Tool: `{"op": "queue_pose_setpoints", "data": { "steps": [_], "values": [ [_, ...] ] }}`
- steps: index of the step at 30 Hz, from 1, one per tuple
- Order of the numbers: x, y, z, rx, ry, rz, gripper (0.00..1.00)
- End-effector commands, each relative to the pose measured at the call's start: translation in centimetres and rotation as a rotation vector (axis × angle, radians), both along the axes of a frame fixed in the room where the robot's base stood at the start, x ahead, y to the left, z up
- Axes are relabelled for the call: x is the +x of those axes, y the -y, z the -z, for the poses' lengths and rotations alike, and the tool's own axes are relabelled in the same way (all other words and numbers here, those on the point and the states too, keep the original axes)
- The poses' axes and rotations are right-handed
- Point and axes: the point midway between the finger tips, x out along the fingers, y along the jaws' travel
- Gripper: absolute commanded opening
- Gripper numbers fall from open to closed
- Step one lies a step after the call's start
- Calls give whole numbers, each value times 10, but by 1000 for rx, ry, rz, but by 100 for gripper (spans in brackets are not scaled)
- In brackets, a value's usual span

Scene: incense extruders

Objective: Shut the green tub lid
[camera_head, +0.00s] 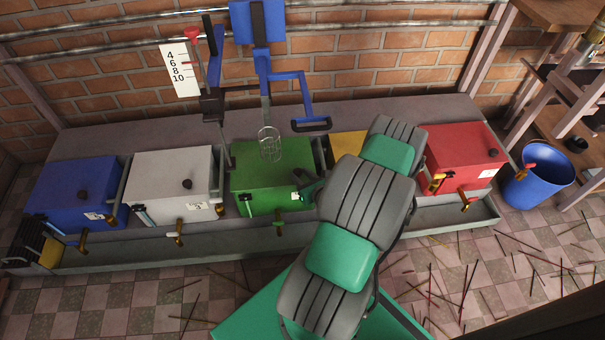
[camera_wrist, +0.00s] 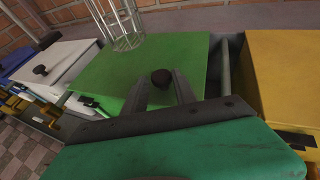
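The green tub (camera_head: 268,202) stands in the middle of the row of tubs. Its green lid (camera_head: 258,175) lies flat over the top, and I see no gap under it; my arm hides part of its right side. In the wrist view the lid (camera_wrist: 112,82) fills the middle, with a dark round knob (camera_wrist: 161,78) on it. My gripper (camera_wrist: 158,88) is open, its two dark fingers apart, with the knob at or just beyond their tips. I cannot tell whether they touch it. In the head view my gripper (camera_head: 302,186) is at the tub's front right.
A wire basket (camera_head: 269,144) hangs from a blue frame close above the lid's rear. White (camera_head: 168,178), blue (camera_head: 75,190), yellow (camera_head: 349,143) and red (camera_head: 463,160) tubs share the grey trough. A blue bucket (camera_head: 538,180) stands right. Loose sticks lie on the tiled floor.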

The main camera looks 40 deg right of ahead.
Motion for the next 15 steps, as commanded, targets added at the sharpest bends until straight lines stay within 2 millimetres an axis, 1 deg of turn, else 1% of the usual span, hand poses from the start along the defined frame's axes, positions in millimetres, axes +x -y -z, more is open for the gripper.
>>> {"op": "queue_pose_setpoints", "data": {
  "steps": [1, 6, 12, 15],
  "values": [
    [0, -1, 0, 1, 0, -1, 38],
    [1, 0, 0, -1, 1, -1, 51],
    [1, 0, -1, -2, 2, -3, 52],
    [-2, 1, -3, -1, 2, 0, 52]
  ]
}}
